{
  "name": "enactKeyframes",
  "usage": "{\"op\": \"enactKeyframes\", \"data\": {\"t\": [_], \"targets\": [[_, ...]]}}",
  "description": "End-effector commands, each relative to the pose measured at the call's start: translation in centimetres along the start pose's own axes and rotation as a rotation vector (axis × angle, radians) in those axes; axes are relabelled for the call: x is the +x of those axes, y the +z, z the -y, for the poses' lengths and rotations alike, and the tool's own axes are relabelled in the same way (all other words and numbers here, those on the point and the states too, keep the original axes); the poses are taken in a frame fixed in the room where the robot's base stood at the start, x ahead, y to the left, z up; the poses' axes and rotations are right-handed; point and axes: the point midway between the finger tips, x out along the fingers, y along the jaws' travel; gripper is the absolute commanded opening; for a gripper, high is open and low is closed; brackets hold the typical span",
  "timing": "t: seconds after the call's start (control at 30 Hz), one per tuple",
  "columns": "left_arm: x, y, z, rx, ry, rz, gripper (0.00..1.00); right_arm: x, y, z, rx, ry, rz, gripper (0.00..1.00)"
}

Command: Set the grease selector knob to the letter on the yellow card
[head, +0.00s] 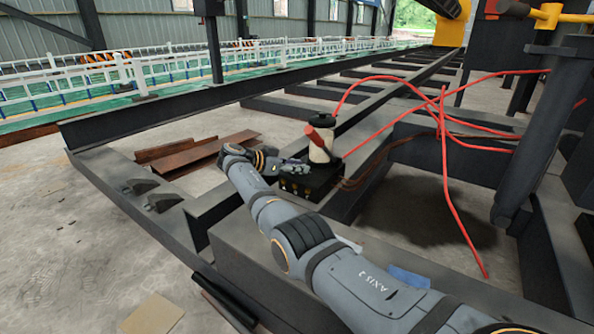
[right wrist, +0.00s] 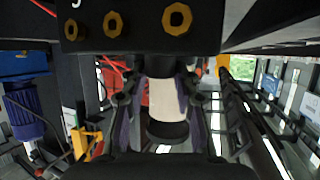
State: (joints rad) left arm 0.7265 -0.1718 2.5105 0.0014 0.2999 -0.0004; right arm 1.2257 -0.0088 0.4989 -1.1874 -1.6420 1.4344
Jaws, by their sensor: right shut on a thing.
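The grease unit is a black block (head: 300,184) with brass fittings, a pale reservoir (head: 319,152) with a dark cap and a red handle (head: 318,136). My right gripper (head: 297,167) is at the left side of this unit, its arm coming from the lower right. In the right wrist view, the block (right wrist: 140,37) with brass fittings fills the top and the pale reservoir (right wrist: 166,100) shows between my fingers. No yellow card or readable letter shows. My left gripper is out of view.
Red hoses (head: 445,150) run from the unit and loop to the right. Dark steel beams (head: 160,108) surround it. Rusty plates (head: 185,155) lie on the floor behind my gripper. A blue piece (head: 408,277) lies on the near beam; a tan sheet (head: 153,314) lies on the floor.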

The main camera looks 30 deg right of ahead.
Motion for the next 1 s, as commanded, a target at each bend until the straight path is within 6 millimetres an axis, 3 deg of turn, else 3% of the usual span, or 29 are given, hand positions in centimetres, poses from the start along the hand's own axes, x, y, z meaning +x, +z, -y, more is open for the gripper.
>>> {"op": "enactKeyframes", "data": {"t": [0.47, 0.5, 0.63, 1.0], "targets": [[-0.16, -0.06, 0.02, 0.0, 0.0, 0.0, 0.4, 0.17, 0.19, -0.11, -0.002, 0.01, 0.002, 0.0], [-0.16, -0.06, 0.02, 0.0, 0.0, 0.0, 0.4, 0.17, 0.19, -0.11, -0.002, 0.01, 0.002, 0.34], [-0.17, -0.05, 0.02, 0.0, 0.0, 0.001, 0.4, 0.13, 0.14, -0.08, -0.001, 0.008, 0.001, 0.52], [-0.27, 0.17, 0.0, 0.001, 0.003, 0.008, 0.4, -0.69, 0.06, 0.04, 0.001, 0.004, 0.001, 0.53]]}}
